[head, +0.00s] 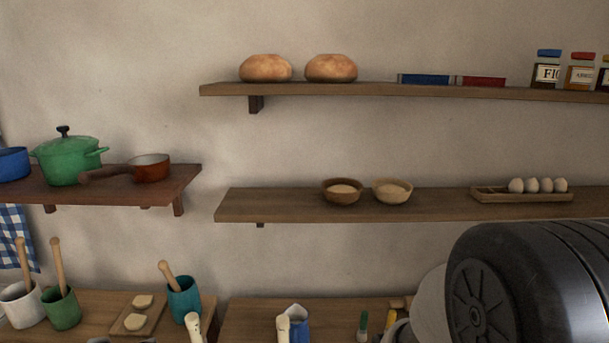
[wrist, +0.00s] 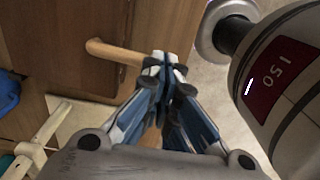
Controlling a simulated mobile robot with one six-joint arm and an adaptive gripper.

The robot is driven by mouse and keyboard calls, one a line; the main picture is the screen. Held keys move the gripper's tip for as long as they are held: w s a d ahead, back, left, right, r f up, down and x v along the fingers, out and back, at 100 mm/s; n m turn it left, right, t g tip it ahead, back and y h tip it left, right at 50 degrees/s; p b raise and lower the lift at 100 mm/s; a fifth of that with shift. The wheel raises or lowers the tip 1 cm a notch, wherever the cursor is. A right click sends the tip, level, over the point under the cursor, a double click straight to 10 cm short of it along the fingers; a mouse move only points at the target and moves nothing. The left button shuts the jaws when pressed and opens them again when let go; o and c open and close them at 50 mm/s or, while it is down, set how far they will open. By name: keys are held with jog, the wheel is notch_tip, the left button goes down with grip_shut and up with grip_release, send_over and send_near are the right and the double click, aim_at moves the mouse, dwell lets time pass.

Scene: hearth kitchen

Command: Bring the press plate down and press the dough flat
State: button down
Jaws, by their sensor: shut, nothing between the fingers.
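I cannot make out a press plate or a press in either view, nor dough under one. In the wrist view my gripper (wrist: 165,60) is shut and empty, its blue and grey fingers together. Its tips are by the end of a pale wooden bar (wrist: 112,51) in front of a brown wooden panel (wrist: 62,28). I cannot tell whether they touch the bar. In the head view my gripper is out of sight. Two pale flat pieces (head: 135,321) lie on a small board on the counter; I cannot tell whether they are dough.
Wall shelves hold loaves (head: 265,68), bowls (head: 342,191), eggs (head: 531,186), jars (head: 546,72) and a green pot (head: 68,158). Cups with wooden-handled tools (head: 61,307) stand on the counter below. My arm covers the lower right of the head view.

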jog(key=shift+s+f+b, duration=0.25)
jog(key=shift+f+b, duration=0.4)
jog(key=shift+f, duration=0.2)
jog(key=shift+s+f+b, duration=0.2)
jog(key=shift+f+b, duration=0.4)
jog(key=shift+f, duration=0.2)
dwell(1.3)
notch_tip(320, 180, up, 8)
jog(key=p, duration=0.7)
jog(key=shift+w+r, duration=0.1)
jog(key=shift+r, duration=0.05)
jog(key=s+r+m+t+b, duration=0.1)
jog(key=s+r+m+t, duration=0.1)
jog(key=s+r+m, duration=0.3)
jog(key=s+r+m+t+b, duration=0.2)
jog(key=s+r+m, duration=0.4)
jog(key=r+m, duration=0.7)
jog(key=shift+r+t, duration=0.15)
jog(key=shift+t, duration=0.15)
